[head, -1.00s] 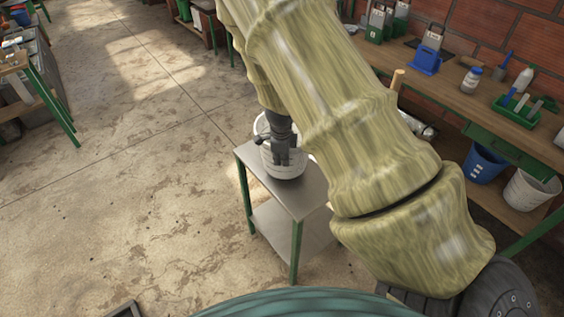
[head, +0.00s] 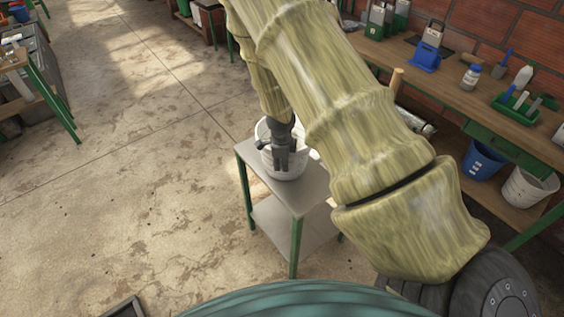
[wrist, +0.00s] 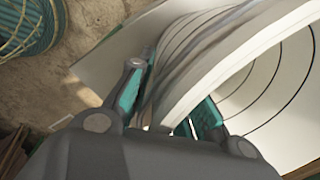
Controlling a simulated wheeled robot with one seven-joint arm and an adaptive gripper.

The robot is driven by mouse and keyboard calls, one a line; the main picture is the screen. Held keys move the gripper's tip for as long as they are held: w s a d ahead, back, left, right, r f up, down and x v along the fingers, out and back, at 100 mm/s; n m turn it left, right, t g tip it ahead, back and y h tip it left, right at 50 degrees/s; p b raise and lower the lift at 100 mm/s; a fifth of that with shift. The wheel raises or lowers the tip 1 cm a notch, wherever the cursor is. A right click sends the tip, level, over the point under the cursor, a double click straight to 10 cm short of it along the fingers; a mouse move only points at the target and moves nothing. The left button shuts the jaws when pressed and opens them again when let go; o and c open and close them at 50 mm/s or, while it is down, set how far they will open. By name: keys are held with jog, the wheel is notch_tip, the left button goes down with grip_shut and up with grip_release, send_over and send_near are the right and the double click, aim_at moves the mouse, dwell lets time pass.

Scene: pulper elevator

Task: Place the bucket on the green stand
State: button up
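The white bucket (head: 284,168) stands upright on the grey metal top of the green-legged stand (head: 314,190), towards the far end of the top. My gripper (head: 284,153) points down at the near rim of the bucket in the head view. In the wrist view, my gripper (wrist: 172,108) has one teal-padded finger outside the bucket wall (wrist: 235,70) and the other inside it. The fingers look spread, with small gaps beside the wall. The bucket's underside and part of its far side are hidden.
A wooden workbench (head: 470,95) runs along the brick wall at right, with tools and bottles on it. A blue bucket (head: 484,160) and another white bucket (head: 528,187) sit on its lower shelf. The concrete floor (head: 120,180) left of the stand is clear.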

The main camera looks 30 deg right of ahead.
jog(key=shift+r, duration=0.15)
notch_tip(320, 180, up, 12)
jog(key=s+a+b, duration=0.1)
jog(key=s+a+f+n+g+h, duration=0.2)
jog(key=s+a+f+n+g, duration=0.1)
jog(key=s+f+n, duration=1.35)
jog(key=s+a+f+n+t+y, duration=0.1)
jog(key=s+a+f+n, duration=0.3)
jog(key=s+a, duration=0.2)
jog(key=s+a+f+n+y, duration=0.2)
jog(key=s+a+f+n, duration=0.2)
jog(key=s+a, duration=0.3)
jog(key=s+n, duration=0.1)
jog(key=s, duration=0.3)
jog(key=shift+f+t, duration=0.35)
jog(key=shift+t, duration=0.05)
